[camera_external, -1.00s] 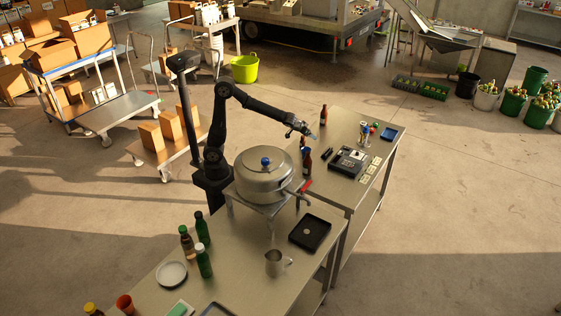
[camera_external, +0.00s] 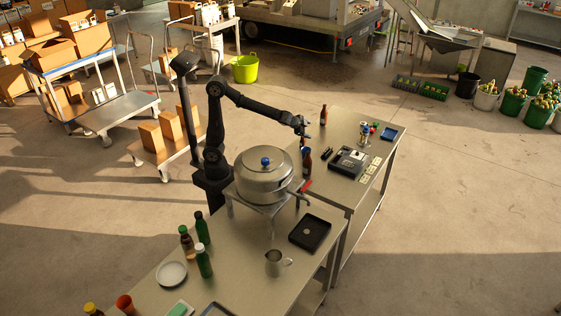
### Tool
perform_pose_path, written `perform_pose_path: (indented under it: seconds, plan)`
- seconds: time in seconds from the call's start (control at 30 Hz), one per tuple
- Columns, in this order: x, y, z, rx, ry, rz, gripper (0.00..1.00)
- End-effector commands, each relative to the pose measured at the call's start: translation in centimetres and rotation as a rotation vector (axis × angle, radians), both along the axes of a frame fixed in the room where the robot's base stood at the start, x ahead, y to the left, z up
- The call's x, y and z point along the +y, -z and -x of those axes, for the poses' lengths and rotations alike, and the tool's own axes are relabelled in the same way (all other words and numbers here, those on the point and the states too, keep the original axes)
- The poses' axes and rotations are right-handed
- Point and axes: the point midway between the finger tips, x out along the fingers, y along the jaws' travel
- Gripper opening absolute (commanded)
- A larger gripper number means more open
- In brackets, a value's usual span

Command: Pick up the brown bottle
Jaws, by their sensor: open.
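A brown bottle (camera_external: 306,165) stands upright on the far metal table (camera_external: 345,197), close to the left table edge beside the big pot. My gripper (camera_external: 304,144) points down just above this bottle's neck and is open. The fingers are small and dark, so I cannot tell whether they touch the bottle or stand around its neck. A second brown bottle (camera_external: 323,115) stands upright at the back corner of the same table, clear of my gripper.
The large lidded pot (camera_external: 264,182) stands left of the bottle, with a red-tipped handle (camera_external: 305,186) near it. A black device (camera_external: 347,161) and small cans (camera_external: 364,132) lie to the right. Green bottles (camera_external: 204,261) and a black tray (camera_external: 310,233) are on the near table.

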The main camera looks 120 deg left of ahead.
Motion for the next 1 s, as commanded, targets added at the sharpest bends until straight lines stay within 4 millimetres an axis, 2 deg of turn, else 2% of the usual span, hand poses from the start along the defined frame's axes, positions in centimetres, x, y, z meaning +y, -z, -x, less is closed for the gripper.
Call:
perform_pose_path:
  seconds: [0.3, 0.5, 0.7, 1.0]
  plan:
    - [-5.2, -0.1, -1.5, 0.681, 0.663, -0.466, 0.76]
    - [-8.5, -0.2, -2.4, 1.093, 1.011, -0.776, 0.76]
    - [-10.9, -0.1, -2.9, 1.368, 1.213, -0.994, 0.76]
    - [-13.6, 0.0, -3.4, 1.668, 1.396, -1.244, 0.76]
